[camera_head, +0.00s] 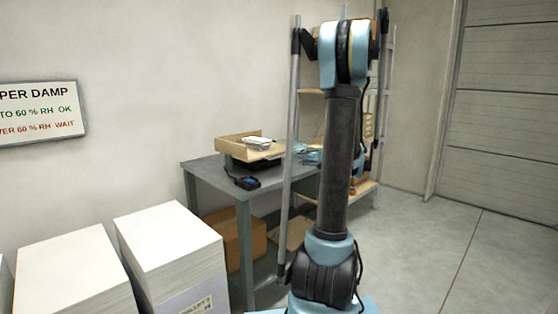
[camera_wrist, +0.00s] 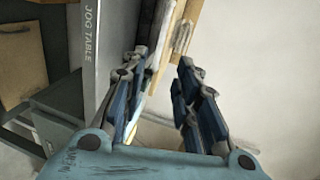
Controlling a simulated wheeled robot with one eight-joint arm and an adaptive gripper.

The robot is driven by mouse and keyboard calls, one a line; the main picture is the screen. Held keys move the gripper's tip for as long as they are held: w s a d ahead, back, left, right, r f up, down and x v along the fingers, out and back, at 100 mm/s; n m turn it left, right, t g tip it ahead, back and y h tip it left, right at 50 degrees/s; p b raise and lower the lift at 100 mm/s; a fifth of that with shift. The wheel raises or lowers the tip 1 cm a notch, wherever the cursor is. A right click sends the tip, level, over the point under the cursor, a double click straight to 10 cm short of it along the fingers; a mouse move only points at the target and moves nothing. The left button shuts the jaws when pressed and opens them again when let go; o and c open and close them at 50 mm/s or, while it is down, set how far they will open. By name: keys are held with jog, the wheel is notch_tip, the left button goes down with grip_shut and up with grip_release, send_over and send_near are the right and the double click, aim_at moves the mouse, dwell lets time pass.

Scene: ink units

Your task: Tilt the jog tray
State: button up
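The jog tray is most likely the tan, low-walled tray (camera_head: 234,146) on a dark base on the grey table (camera_head: 207,178), with a small white block or stack (camera_head: 257,142) in it. In the wrist view the picture is turned, and a tan tray edge (camera_wrist: 183,38) shows just beyond the fingertips. The grey table edge, lettered JOG TABLE (camera_wrist: 96,60), runs along their left. My gripper (camera_wrist: 166,68) is open, with an empty gap between its two blue and grey fingers. I cannot tell whether a finger touches the tray. In the head view my arm mostly hides the gripper.
A small dark device (camera_head: 246,183) lies near the table's front edge. A cardboard box (camera_head: 238,240) sits underneath. Tall paper stacks (camera_head: 168,240) stand at front left. A shelf rack (camera_head: 310,105) stands behind my arm. The floor at right (camera_head: 440,240) is clear.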

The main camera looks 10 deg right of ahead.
aim_at(280, 156)
jog(key=x, duration=1.7)
jog(key=shift+w+r, duration=0.15)
jog(key=shift+w, duration=0.2)
grip_shut()
jog(key=shift+d, duration=0.15)
